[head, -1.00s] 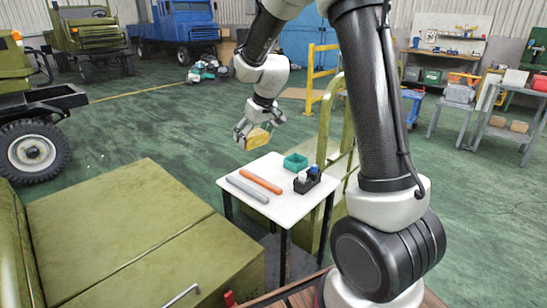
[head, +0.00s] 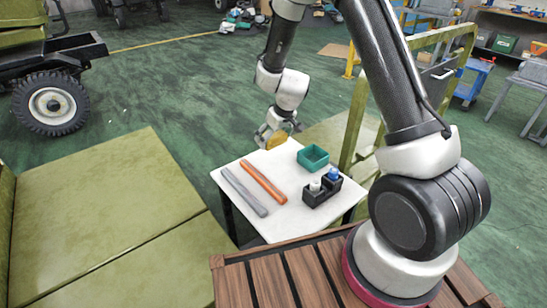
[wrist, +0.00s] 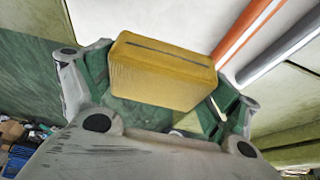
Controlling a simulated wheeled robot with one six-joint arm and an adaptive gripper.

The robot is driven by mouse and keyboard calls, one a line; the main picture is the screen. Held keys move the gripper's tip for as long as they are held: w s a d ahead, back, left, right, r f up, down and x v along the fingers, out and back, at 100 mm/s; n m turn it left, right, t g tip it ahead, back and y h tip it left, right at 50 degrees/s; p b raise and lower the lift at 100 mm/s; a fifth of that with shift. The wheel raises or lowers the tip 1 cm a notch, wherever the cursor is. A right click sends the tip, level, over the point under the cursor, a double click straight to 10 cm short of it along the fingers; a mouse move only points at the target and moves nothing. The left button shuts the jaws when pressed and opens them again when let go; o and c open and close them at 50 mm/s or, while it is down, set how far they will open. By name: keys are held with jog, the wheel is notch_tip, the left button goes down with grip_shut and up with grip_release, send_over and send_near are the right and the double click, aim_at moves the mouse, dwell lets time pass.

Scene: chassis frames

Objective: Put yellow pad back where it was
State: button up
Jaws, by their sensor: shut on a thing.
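My gripper (head: 277,138) is shut on the yellow pad (head: 276,140) and holds it near the far edge of the small white table (head: 270,225). In the wrist view the yellow pad (wrist: 160,75) sits between the green-faced fingers, with a dark line along its top face. I cannot tell whether the pad touches the tabletop. A green open tray (head: 313,157) stands to the right of the gripper on the table.
An orange bar (head: 263,181) and a grey bar (head: 244,191) lie on the table's left side. An olive railing (head: 362,115) rises just right of the table.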

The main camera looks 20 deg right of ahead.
aim_at(271, 159)
jog(key=shift+f, duration=4)
jog(key=shift+f, duration=0.1)
jog(key=o, duration=0.8)
jog(key=v, duration=1.3)
jog(key=shift+w+a, duration=0.1)
jog(key=shift+a, duration=0.05)
jog(key=s+d+r+m, duration=0.1)
jog(key=s+d+r, duration=0.1)
jog(key=s+r, duration=0.5)
jog(key=s+d+r, duration=0.2)
jog(key=s+r, duration=0.1)
jog(key=r, duration=0.8)
jog(key=s+d+r+m, duration=0.1)
jog(key=s+d+r, duration=0.2)
jog(key=s, duration=0.3)
jog(key=s+d+r+m+h, duration=0.1)
jog(key=s+d+r, duration=0.2)
jog(key=s, duration=0.4)
jog(key=s+d+r+m, duration=0.1)
jog(key=s+d+r, duration=0.1)
jog(key=s, duration=0.5)
jog(key=shift+s+d+r+m+h, duration=0.15)
jog(key=shift+d+r+m+h, duration=0.15)
jog(key=shift+d+r+h, duration=0.15)
